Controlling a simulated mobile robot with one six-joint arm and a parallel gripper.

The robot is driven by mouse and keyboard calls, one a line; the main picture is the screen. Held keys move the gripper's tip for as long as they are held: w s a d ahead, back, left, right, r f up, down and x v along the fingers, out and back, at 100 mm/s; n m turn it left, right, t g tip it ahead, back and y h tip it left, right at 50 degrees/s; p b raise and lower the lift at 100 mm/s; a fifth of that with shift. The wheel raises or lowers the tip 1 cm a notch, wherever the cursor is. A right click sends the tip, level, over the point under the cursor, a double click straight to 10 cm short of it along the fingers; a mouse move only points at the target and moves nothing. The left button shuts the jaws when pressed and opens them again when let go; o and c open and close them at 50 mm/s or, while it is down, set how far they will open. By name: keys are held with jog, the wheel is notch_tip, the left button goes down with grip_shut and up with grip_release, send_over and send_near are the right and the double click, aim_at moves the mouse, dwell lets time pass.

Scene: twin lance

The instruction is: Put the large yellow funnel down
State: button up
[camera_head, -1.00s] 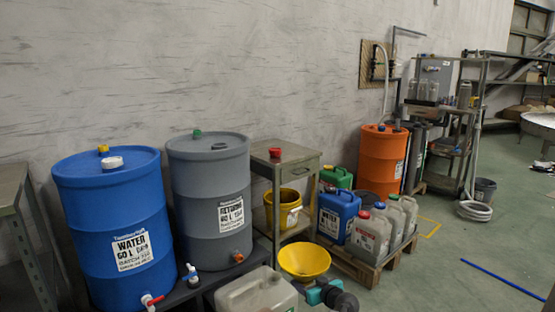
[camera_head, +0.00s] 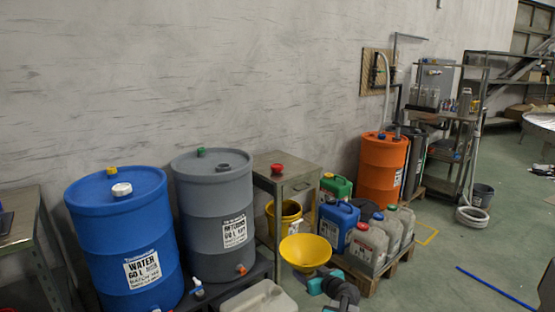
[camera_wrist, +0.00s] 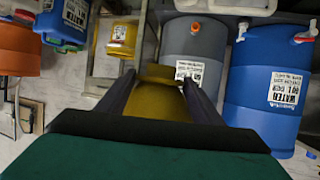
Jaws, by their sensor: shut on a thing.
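The large yellow funnel (camera_head: 305,251) is held in the air, wide mouth upward, in front of the side table and the floor beside it. My gripper (camera_head: 318,283) is shut on it at its lower part, just below the bowl. In the wrist view, which looks upside down, the funnel (camera_wrist: 156,103) shows as a yellow body between my two dark fingers (camera_wrist: 158,92). The bowl hides the funnel's spout from the head view.
Left stand the blue drum (camera_head: 125,235) and grey drum (camera_head: 215,200). Canisters crowd a pallet (camera_head: 368,283) on the right. A pale canister (camera_head: 258,298) is at the front.

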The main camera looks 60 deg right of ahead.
notch_tip(320, 180, up, 12)
jog(key=p, duration=1)
jog(key=shift+p, duration=0.35)
jog(key=shift+s+d, duration=0.1)
